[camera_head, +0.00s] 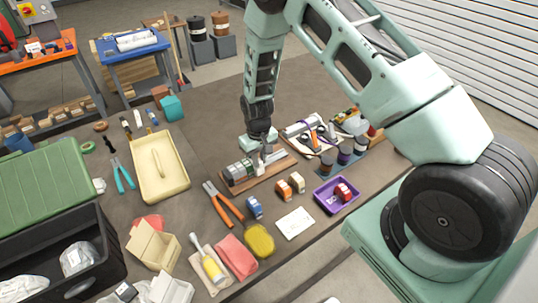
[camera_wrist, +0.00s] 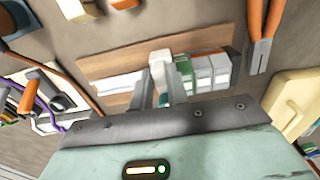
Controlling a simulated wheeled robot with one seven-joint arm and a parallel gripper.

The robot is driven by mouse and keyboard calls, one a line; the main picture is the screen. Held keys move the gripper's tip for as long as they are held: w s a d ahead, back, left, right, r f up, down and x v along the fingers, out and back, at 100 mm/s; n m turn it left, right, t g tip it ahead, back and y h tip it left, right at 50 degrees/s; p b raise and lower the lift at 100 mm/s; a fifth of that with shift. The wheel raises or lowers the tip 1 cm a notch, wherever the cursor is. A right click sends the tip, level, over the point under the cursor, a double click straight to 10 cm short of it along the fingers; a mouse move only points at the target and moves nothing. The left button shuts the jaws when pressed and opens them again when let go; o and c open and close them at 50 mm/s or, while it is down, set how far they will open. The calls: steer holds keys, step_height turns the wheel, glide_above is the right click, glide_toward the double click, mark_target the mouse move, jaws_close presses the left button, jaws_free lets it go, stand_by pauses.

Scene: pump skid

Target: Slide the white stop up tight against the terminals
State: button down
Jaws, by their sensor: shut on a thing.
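The white stop (camera_wrist: 159,66) sits on the rail in the wrist view, between the fingers of my gripper (camera_wrist: 161,82), which is shut on it. The terminals (camera_wrist: 208,72), one green and several grey, stand in a row on the rail just right of the stop. One finger is close beside the green one, and I cannot tell whether stop and terminals touch. The wooden board (camera_wrist: 110,63) lies under the rail. In the head view my gripper (camera_head: 264,156) reaches down to the rail, at the right end of the terminals (camera_head: 239,171); the stop is mostly hidden there.
Orange-handled pliers (camera_head: 222,203) lie close left of the board. A cream tray (camera_head: 158,165) is further left. Small orange and blue blocks and a purple tray (camera_head: 336,195) lie in front. Tools and a blue mat with dark cups (camera_head: 345,155) are to the right.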

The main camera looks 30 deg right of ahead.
steer(key=shift+a, duration=0.15)
steer(key=c, duration=1.4)
jaws_free()
steer(key=shift+o, duration=0.2)
steer(key=shift+r, duration=0.15)
step_height(320, 180, up, 17)
steer(key=b, duration=0.4)
steer(key=shift+r, duration=0.15)
